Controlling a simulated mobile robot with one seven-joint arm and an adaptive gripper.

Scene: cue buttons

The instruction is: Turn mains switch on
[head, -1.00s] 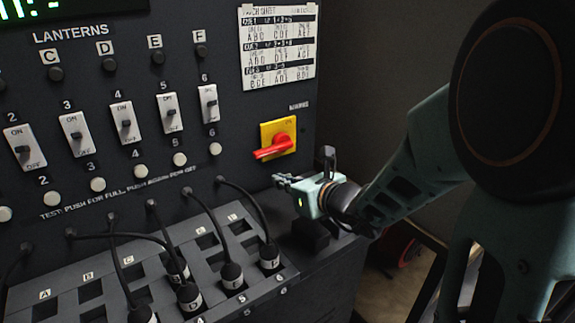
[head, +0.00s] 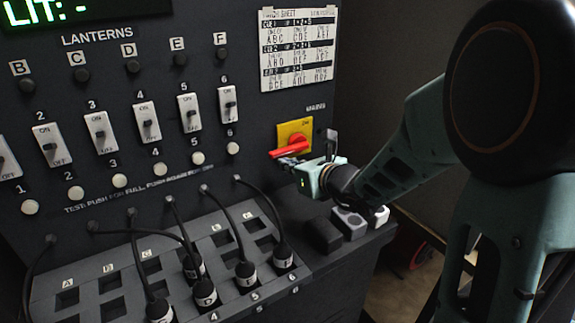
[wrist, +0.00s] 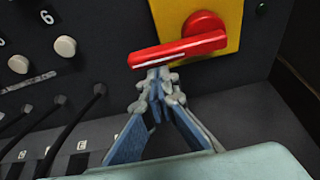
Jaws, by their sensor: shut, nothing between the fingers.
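The mains switch is a red rotary handle (head: 289,149) on a yellow plate (head: 295,131) at the right side of the black panel. In the wrist view the red handle (wrist: 178,49) lies nearly level, its free end pointing left and slightly down from its round hub, in front of the yellow plate (wrist: 229,12). My gripper (head: 290,163) is shut and empty, right below the handle. In the wrist view its closed fingertips (wrist: 158,74) are at the underside of the handle's left part. They seem to touch it, but I cannot be sure.
White lantern switches (head: 143,121) and round buttons (head: 197,158) fill the panel to the left. A sloped patch board (head: 110,285) with black cables and plugs is below. Small dark and grey blocks (head: 349,222) sit on the ledge below my gripper.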

